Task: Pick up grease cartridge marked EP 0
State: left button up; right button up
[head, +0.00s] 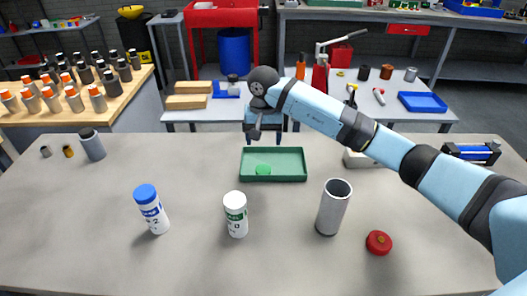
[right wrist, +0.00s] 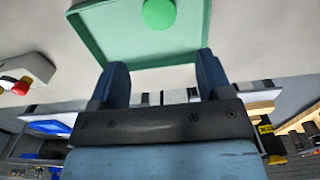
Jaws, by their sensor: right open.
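A white cartridge (head: 236,215) with a green label band stands upright near the middle front of the table in the head view; its label shows a "0". A second white cartridge (head: 151,210) with a blue cap and a "2" stands upright to its left. My right gripper (head: 265,138) is open and empty, above the back edge of the green tray, beyond the cartridges. In the right wrist view its two fingers (right wrist: 160,70) are spread apart with the tray's edge behind them. No cartridge shows in the right wrist view. My left gripper is not in view.
The green tray (head: 291,166) holds a green round cap (head: 263,170). A grey cylinder (head: 91,145) stands at left.

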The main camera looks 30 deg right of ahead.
aim_at(235, 203)
jog(key=k+j, duration=0.3)
jog(key=k, duration=0.15)
jog(key=k+j, duration=0.3)
jog(key=k, duration=0.15)
